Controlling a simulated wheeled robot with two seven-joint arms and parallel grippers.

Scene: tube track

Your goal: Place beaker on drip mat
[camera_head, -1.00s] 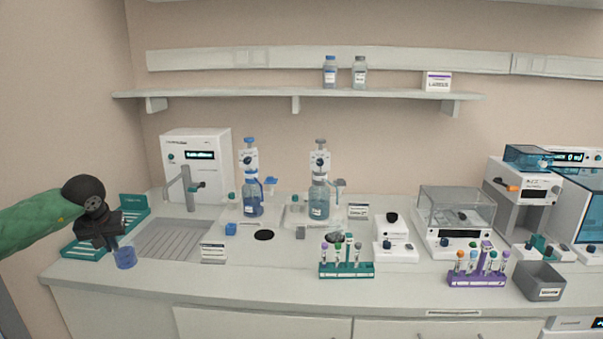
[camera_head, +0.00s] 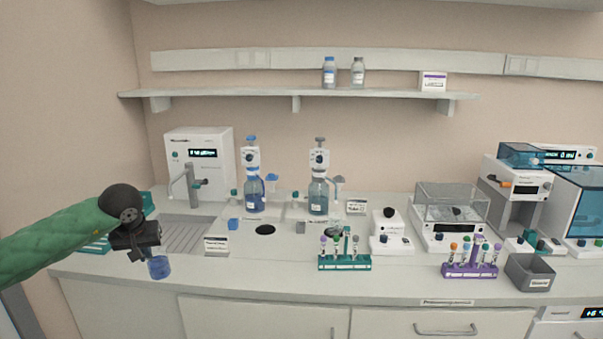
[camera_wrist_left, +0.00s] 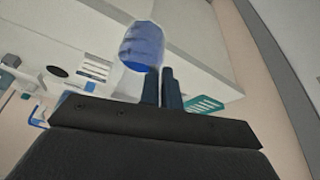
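The beaker (camera_head: 159,267), clear with blue liquid, hangs from my left gripper (camera_head: 148,254) at the left, in front of the counter's front edge in the picture. It also shows in the left wrist view (camera_wrist_left: 142,47), at the tips of my left gripper's dark fingers (camera_wrist_left: 161,75), which are close together on its wall. Two dark round mats lie on the counter: one (camera_head: 265,230) before the blue-topped dispenser bottle (camera_head: 253,190), the other (camera_head: 333,232) before the grey-topped one (camera_head: 318,192). I cannot tell which is the drip mat. My right gripper is out of view.
A tap (camera_head: 190,184) and grooved drain area (camera_head: 187,235) lie behind the beaker. A teal tube rack (camera_head: 344,262) stands front centre. Counter in front of the left mat is clear.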

